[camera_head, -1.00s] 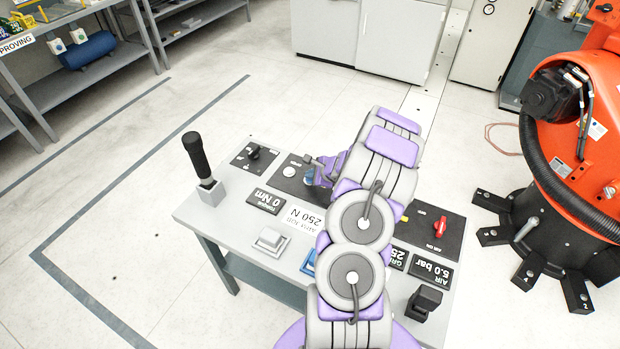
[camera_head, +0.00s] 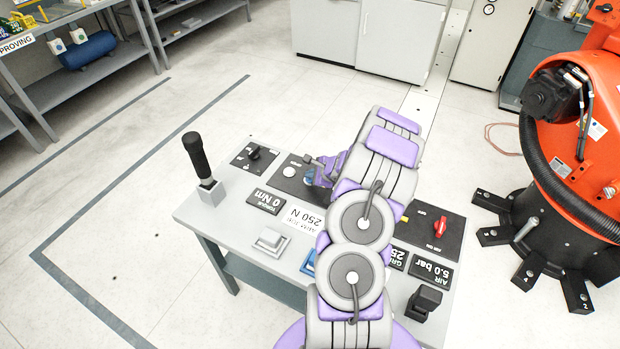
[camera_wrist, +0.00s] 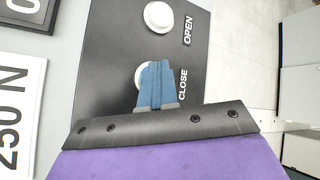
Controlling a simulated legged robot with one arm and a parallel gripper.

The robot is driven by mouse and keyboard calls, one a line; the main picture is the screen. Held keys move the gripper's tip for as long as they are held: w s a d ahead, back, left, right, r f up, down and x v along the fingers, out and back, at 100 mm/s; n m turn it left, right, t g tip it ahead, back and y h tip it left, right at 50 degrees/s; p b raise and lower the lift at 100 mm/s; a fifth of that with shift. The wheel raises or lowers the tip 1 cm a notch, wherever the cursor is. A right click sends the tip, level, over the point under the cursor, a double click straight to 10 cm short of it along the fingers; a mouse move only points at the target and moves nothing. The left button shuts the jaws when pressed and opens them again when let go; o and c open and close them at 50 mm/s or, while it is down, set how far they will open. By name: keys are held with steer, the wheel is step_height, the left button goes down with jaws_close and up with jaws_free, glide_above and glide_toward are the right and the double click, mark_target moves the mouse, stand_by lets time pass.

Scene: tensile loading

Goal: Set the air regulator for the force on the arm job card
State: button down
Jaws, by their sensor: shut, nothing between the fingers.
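My gripper (camera_wrist: 155,85) is shut and empty, its blue fingers over the round white button beside the word CLOSE (camera_wrist: 140,75) in the wrist view. I cannot tell whether the fingers touch that button. A second white button (camera_wrist: 158,15) beside the word OPEN is clear of it; it also shows in the head view (camera_head: 289,171). The job card (camera_head: 305,217) reads 250 N. The air display (camera_head: 430,269) reads 5.0 bar. A display beside it is partly hidden by my arm.
On the grey table (camera_head: 225,225) stand a black lever (camera_head: 197,158), a torque display (camera_head: 266,201) reading 0 Nm, a red air switch (camera_head: 440,227) and a black block-like control (camera_head: 424,302). An orange robot (camera_head: 580,140) stands at the right. The floor left of the table is clear.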

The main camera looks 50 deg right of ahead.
steer(key=shift+r+p, duration=0.65)
steer(key=shift+r, duration=0.25)
step_height(320, 180, up, 5)
steer(key=p, duration=0.4)
steer(key=shift+s, duration=0.1)
stand_by(0.4)
